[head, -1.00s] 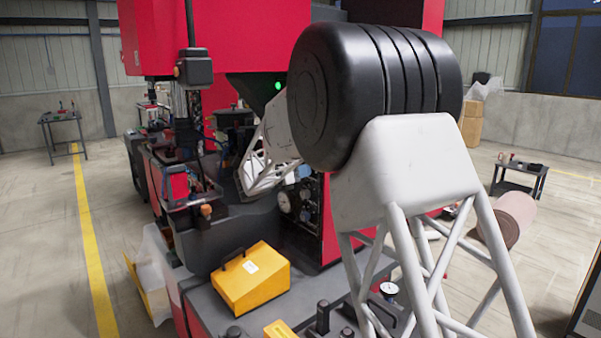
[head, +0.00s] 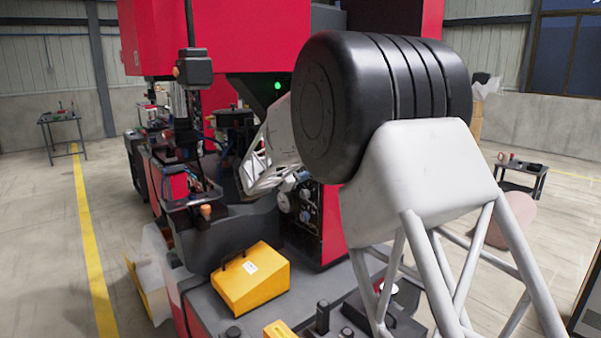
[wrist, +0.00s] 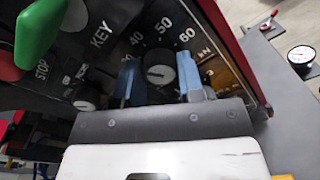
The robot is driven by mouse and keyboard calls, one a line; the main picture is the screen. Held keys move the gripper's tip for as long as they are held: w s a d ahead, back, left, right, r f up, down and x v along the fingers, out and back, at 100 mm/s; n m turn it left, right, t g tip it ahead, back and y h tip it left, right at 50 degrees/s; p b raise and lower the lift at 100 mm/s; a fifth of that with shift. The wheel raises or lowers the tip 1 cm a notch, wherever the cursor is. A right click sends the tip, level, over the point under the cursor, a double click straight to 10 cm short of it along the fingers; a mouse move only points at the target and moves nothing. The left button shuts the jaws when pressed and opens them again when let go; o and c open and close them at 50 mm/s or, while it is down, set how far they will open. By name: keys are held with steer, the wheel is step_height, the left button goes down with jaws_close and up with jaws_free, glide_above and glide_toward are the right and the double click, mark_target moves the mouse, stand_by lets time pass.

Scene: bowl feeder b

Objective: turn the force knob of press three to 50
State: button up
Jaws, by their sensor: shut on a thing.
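The force knob (wrist: 160,64) is a round dark knob with a grey cap in the middle of the wrist view. A white scale reading 40, 50 and 60 curves around its upper side, with 50 directly above it. My gripper (wrist: 160,82) has its two blue fingers on either side of the knob, shut on it. A mark shows on the cap, but its exact reading is too small to tell. In the head view the dark control panel (head: 331,222) is partly hidden by my arm, and the knob cannot be made out.
Beside the knob are a green button (wrist: 40,32), a red one and a smaller knob (wrist: 84,104). A pressure gauge (wrist: 301,55) stands to the right. In the head view a yellow box (head: 250,278) sits on the grey machine ledge below the panel.

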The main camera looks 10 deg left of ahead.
steer(key=shift+d+f+m+t, duration=0.1)
steer(key=shift+m+t, duration=0.05)
steer(key=shift+m, duration=3.4)
steer(key=shift+f+m+t, duration=0.1)
steer(key=shift+m+t, duration=0.05)
steer(key=shift+m, duration=3.4)
steer(key=o, duration=0.9)
steer(key=shift+r, duration=0.1)
steer(key=shift+s, duration=0.15)
steer(key=shift+v, duration=3.85)
